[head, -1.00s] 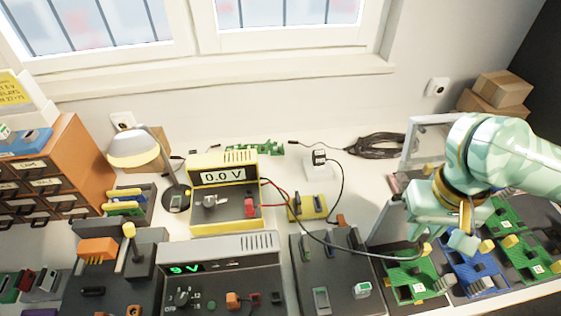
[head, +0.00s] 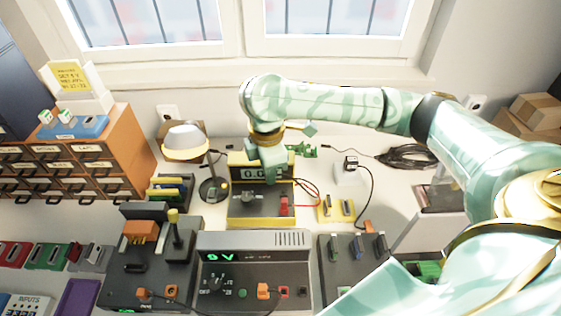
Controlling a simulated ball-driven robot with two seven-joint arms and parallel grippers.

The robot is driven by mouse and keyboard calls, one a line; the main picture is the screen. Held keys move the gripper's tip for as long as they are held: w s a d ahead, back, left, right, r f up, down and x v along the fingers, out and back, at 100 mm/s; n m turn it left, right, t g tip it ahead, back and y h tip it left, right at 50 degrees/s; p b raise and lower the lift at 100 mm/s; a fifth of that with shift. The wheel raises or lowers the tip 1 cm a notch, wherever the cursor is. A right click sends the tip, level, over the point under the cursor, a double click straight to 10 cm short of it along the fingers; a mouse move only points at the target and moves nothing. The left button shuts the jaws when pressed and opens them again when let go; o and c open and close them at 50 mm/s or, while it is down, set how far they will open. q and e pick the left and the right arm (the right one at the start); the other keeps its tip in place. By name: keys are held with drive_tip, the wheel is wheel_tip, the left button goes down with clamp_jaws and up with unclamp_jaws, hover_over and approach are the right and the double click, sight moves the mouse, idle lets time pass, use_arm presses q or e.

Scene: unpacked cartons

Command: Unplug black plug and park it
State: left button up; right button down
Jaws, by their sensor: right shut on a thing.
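My right gripper (head: 268,165) hangs in front of the yellow meter (head: 240,220), covering part of its lit display. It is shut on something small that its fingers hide. A dark lead that ran from the meter to this gripper earlier no longer stretches over the bench, so I take the held thing to be the black plug; the plug itself is not visible. A red plug (head: 283,204) stands in the meter's front, right of a grey knob (head: 246,198). Red leads (head: 310,190) loop at the meter's right side. My left gripper is not in view.
A yellow holder (head: 325,212) stands right of the meter. The grey power supply (head: 230,270) is in front of it. A lamp (head: 186,145) and an orange drawer cabinet (head: 130,150) stand left. My right arm crosses the right side, hiding boards there.

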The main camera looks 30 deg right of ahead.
drive_tip(key=w+d+f+n+b, duration=0.1)
drive_tip(key=d+f+n, duration=0.1)
drive_tip(key=f+n, duration=0.1)
drive_tip(key=w+d+f+n+b, duration=0.1)
drive_tip(key=d+f+n, duration=0.1)
drive_tip(key=f+n, duration=0.2)
drive_tip(key=w+d+f+n+b, duration=0.1)
drive_tip(key=d+f+n, duration=0.1)
drive_tip(key=f+n, duration=0.2)
drive_tip(key=shift+n, duration=1.6)
drive_tip(key=shift+s, duration=0.1)
drive_tip(key=shift+p, duration=0.35)
drive_tip(key=shift+r+p, duration=0.1)
drive_tip(key=shift+p, duration=0.35)
